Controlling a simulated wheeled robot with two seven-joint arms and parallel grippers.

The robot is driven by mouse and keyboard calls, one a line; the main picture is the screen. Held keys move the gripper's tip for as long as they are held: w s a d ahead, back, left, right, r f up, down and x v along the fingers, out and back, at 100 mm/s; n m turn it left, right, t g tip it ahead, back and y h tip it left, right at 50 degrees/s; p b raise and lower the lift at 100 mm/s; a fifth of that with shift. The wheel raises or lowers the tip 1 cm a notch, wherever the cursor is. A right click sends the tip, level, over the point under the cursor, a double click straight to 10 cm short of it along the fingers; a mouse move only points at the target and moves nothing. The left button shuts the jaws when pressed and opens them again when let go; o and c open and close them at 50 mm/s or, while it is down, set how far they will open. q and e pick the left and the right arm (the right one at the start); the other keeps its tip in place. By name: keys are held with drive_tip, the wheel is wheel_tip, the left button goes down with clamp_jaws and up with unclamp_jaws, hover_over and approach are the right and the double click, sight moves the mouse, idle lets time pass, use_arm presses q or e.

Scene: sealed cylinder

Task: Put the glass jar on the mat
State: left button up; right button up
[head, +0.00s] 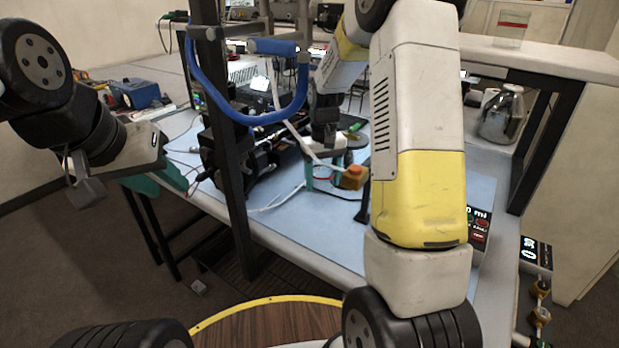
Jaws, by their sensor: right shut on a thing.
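A clear glass jar (512,28) with a red band stands on the white shelf at the upper right. A second, rounder glass vessel (503,115) stands below the shelf at the right; I cannot tell which is the task's jar. A pale blue mat (290,235) covers much of the bench. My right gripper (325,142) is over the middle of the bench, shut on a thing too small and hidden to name. My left gripper (88,192) hangs at the left, away from the bench; whether it is open is unclear.
A dark upright post (232,180) and a blue curved tube (245,118) stand before the bench. The mat's front left part looks clear. My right arm hides much of the right side.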

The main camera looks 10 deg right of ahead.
sight(322, 189)
drive_tip(key=shift+f, duration=1.8)
drive_tip(key=shift+f, duration=0.1)
drive_tip(key=o, duration=1.6)
drive_tip(key=shift+c, duration=0.2)
